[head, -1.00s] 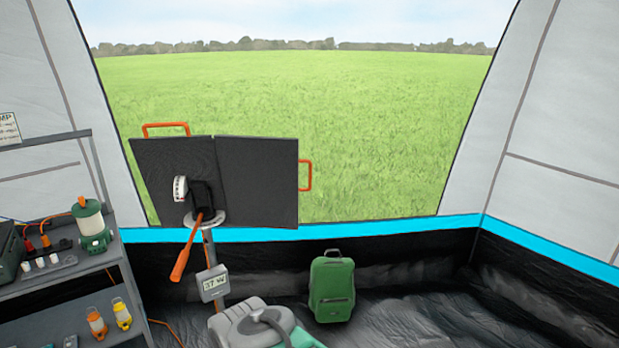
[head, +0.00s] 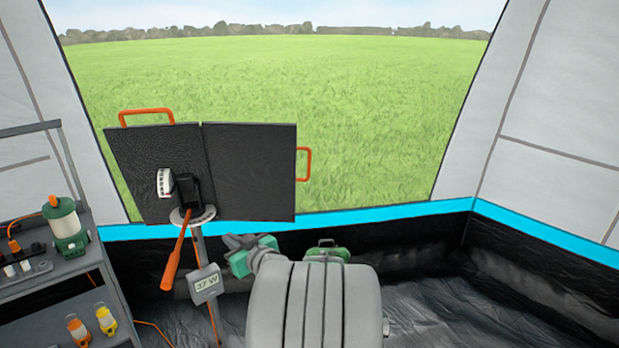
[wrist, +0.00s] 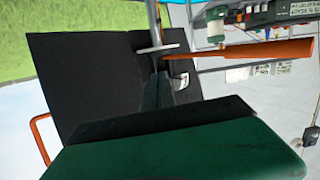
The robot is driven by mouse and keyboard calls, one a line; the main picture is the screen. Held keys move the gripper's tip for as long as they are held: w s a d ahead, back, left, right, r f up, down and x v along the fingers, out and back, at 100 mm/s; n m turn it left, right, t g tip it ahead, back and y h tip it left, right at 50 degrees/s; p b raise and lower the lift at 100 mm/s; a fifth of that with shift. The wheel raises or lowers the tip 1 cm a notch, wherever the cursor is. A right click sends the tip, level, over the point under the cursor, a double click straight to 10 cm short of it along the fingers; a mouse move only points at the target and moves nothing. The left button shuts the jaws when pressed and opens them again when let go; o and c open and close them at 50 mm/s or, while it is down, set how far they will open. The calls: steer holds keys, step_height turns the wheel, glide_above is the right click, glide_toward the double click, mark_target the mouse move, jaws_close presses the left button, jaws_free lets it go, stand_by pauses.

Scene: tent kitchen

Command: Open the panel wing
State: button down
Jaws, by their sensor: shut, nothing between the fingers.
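The dark folding panel stands on a post, with a left wing (head: 155,150) and a right wing (head: 255,175) meeting at a vertical seam. An orange handle (head: 146,113) is on the left wing's top edge, and another orange handle (head: 304,163) is on the right wing's outer edge. An orange lever (head: 174,263) slants down from the mount. My gripper (head: 236,250) is below the right wing, beside the post, shut and empty, apart from both handles. In the wrist view my gripper (wrist: 155,92) points at the dark panel (wrist: 85,75); one orange handle (wrist: 42,138) shows at left.
A meter (head: 206,284) reading 37 W hangs on the post, close to my gripper. A shelf (head: 60,280) with lanterns stands at left. A green case (head: 328,251) is mostly hidden behind my arm. The floor at right is clear.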

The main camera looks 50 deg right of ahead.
steer(key=s+d+r+m+t+h, duration=0.1)
steer(key=s+d+h, duration=0.15)
steer(key=d, duration=0.25)
steer(key=s+d+r+m+t+h, duration=0.1)
steer(key=s+d+r+m+h, duration=0.15)
steer(key=d, duration=0.35)
steer(key=m+g+h, duration=0.1)
steer(key=m+h, duration=0.2)
steer(key=h, duration=0.3)
glide_toward(309, 166)
steer(key=shift+y, duration=0.3)
steer(key=p+x, duration=0.6)
steer(key=shift+d+r, duration=0.1)
steer(key=shift+r, duration=0.15)
steer(key=shift+w+d, duration=0.2)
steer(key=shift+w, duration=0.05)
